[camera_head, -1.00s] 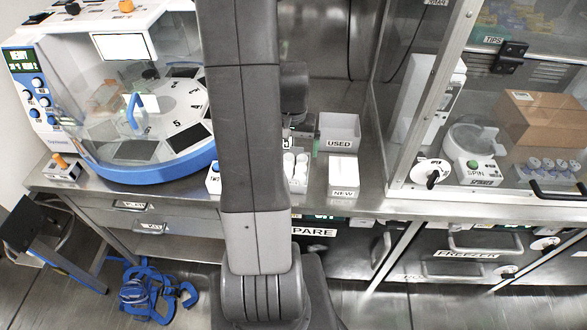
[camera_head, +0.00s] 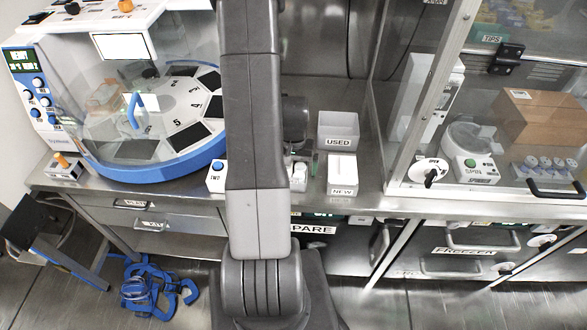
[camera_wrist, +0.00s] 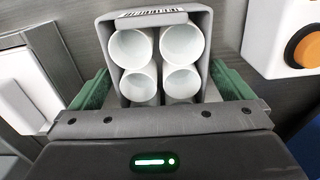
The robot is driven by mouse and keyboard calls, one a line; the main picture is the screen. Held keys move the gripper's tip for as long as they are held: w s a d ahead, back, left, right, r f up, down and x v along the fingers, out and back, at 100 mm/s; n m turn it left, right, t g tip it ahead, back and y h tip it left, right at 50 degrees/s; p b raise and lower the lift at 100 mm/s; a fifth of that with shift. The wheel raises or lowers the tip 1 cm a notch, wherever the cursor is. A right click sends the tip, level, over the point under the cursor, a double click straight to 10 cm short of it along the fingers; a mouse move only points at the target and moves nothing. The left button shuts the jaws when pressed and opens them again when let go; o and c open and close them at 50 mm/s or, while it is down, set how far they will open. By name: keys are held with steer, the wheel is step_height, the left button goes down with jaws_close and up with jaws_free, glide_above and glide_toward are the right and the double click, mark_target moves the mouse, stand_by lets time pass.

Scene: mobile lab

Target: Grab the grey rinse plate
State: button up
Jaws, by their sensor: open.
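A grey holder with a barcode on its top edge (camera_wrist: 155,17) fills the middle of the wrist view and holds several white round tubes or cups; it looks like the grey rinse plate. My gripper (camera_wrist: 163,88) is open, with one green finger on the left of the holder and one on the right. I cannot tell whether the fingers touch it. In the head view my arm hides most of this spot; only a little of the white tubes (camera_head: 299,172) shows beside it.
A white box with an orange button (camera_wrist: 306,48) is close on the right in the wrist view. A round clear-lidded machine (camera_head: 150,120) stands left, a glass cabinet (camera_head: 480,130) right.

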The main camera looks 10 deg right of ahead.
steer(key=c, duration=1)
steer(key=shift+c, duration=0.2)
